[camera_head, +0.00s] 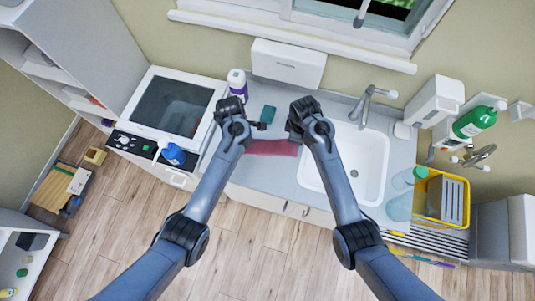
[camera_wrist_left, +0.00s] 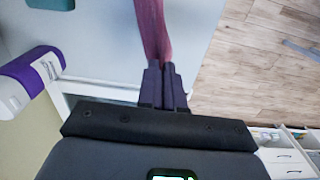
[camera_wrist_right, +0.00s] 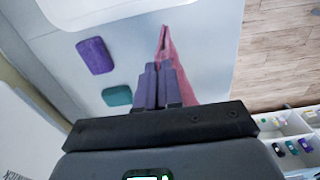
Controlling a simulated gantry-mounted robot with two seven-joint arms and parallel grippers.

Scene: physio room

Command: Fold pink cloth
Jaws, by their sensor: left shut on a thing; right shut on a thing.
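The pink cloth (camera_head: 273,147) lies as a narrow strip near the front edge of the counter, between my two grippers. My left gripper (camera_head: 257,127) is at its left end. In the left wrist view the fingers (camera_wrist_left: 165,72) are shut on the end of the cloth (camera_wrist_left: 154,28). My right gripper (camera_head: 292,133) is at its right end. In the right wrist view the fingers (camera_wrist_right: 160,72) are shut on the other end of the cloth (camera_wrist_right: 180,68), which runs on beyond them. Parts of the cloth are hidden by my grippers.
A teal sponge (camera_head: 268,115) and, in the right wrist view, a purple sponge (camera_wrist_right: 95,55) lie behind the cloth. A white sink (camera_head: 352,165) is to the right. A purple-and-white bottle (camera_head: 237,84) and a blue bottle (camera_head: 172,153) stand to the left.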

